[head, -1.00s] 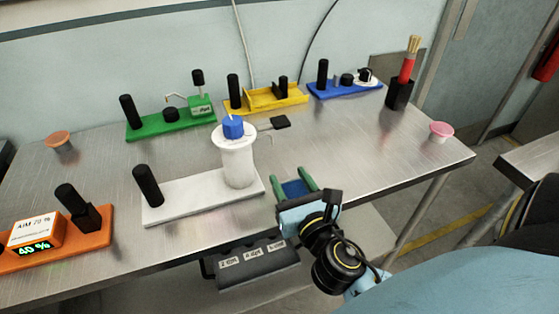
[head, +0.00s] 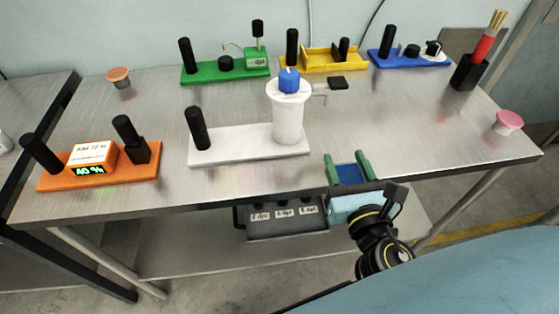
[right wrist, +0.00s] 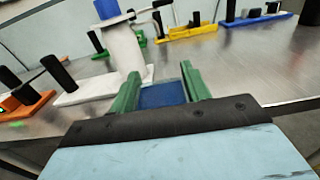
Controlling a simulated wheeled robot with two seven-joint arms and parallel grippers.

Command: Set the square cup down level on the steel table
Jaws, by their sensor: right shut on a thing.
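A blue square piece (head: 349,173), which I take to be the square cup, is between the green fingers of my right gripper (head: 348,168). In the right wrist view the same blue piece (right wrist: 162,96) sits between the green fingers, and the gripper is shut on it. Its lower part is hidden, so I cannot tell its tilt well. The gripper is at the front edge of the steel table (head: 420,140), right of the white stand. I cannot tell whether the cup touches the table. My left gripper is not in view.
The white stand (head: 230,145) carries a white cylinder (head: 288,115) with a blue top. Orange (head: 55,183), green (head: 200,75), yellow (head: 315,66) and blue (head: 385,60) modules stand around. A black holder (head: 469,72) and pink cup (head: 508,122) are right. The right middle is bare.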

